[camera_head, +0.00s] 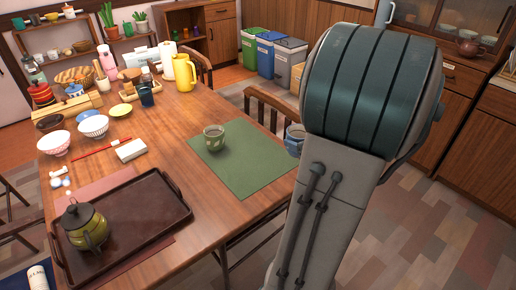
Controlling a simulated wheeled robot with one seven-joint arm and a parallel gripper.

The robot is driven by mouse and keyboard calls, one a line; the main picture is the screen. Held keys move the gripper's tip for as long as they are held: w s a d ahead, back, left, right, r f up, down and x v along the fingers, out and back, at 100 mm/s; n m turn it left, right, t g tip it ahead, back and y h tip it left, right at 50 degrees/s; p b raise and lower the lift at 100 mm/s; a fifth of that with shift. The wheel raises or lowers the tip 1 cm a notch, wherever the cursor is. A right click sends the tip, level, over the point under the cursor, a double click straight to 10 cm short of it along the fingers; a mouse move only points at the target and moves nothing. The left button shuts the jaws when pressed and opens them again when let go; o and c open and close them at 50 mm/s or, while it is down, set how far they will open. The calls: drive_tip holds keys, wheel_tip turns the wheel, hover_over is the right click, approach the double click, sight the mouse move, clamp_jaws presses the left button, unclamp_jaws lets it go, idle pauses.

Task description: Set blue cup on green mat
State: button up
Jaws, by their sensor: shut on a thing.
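A green mat (250,165) lies on the wooden table near its right edge. A green patterned cup (214,138) stands upright on the mat's left part. A blue cup (293,140) shows in part just right of the mat, at or past the table's edge, with no support visible under it. My arm covers its right side. My gripper is hidden behind my large arm link, so its fingers and their hold on the cup do not show.
A dark tray (165,198) with a green teapot (85,227) is at the front left. Bowls (94,126), a white box (131,150), a dark blue cup (146,95) and a yellow jug (184,72) stand farther back. The mat's right and front parts are bare.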

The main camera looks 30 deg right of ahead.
drive_tip(key=shift+w+a+f+b, duration=0.15)
drive_tip(key=shift+w+f+b, duration=0.65)
drive_tip(key=shift+w+f, duration=0.85)
drive_tip(key=shift+w+a+f+b, duration=0.15)
drive_tip(key=shift+w+f+b, duration=0.65)
drive_tip(key=shift+w+f, duration=0.75)
drive_tip(key=shift+w+a+f+b, duration=0.15)
drive_tip(key=shift+w+f+b, duration=0.65)
drive_tip(key=shift+w+f, duration=0.85)
drive_tip(key=shift+s+f, duration=0.1)
drive_tip(key=shift+f, duration=0.15)
drive_tip(key=o, duration=1.2)
